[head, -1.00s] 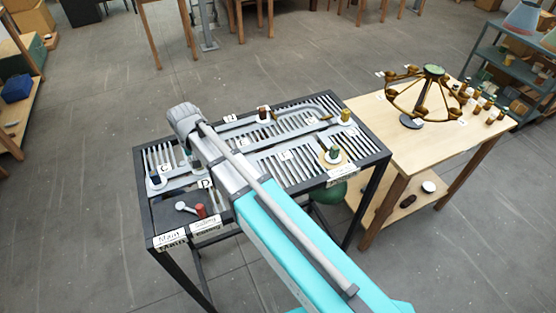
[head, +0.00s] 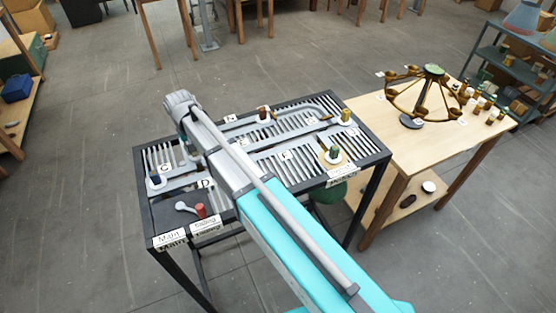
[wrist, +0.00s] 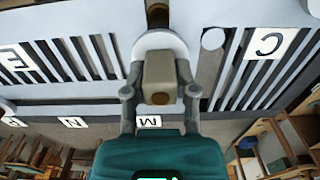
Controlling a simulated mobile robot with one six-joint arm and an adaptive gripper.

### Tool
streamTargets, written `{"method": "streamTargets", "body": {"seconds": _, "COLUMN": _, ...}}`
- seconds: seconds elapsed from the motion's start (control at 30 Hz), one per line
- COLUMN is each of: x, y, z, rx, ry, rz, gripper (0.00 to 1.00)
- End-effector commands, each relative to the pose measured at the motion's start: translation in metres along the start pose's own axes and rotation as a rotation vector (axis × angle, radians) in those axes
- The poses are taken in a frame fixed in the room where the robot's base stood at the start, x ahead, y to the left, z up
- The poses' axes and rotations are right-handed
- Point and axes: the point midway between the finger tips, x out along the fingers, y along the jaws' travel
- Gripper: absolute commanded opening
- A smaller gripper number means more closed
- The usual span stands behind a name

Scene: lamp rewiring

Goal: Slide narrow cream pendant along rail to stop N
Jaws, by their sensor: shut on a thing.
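In the wrist view my gripper (wrist: 160,92) is shut on a narrow, cream-tan block-shaped piece with a brown round end, which I take to be the narrow cream pendant (wrist: 159,68). A white round disc (wrist: 150,42) shows behind it at the pale rail strip. In the head view my gripper (head: 184,138) is mostly hidden by my wrist, over the far left part of the slotted bench. The held pendant is hidden there.
Other pendants stand on the bench: a dark blue one (head: 156,179), a brown one (head: 263,114), a gold one (head: 346,116) and a green one (head: 334,153). A wooden table (head: 385,150) with a brass chandelier (head: 430,95) adjoins at right.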

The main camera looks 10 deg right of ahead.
Motion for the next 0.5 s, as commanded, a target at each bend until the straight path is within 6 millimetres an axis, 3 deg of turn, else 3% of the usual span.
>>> {"method": "streamTargets", "body": {"seconds": 0.5, "x": 0.0, "y": -0.001, "z": -0.038, "rx": 0.0, "ry": 0.001, "rz": 0.0, "gripper": 0.0}}
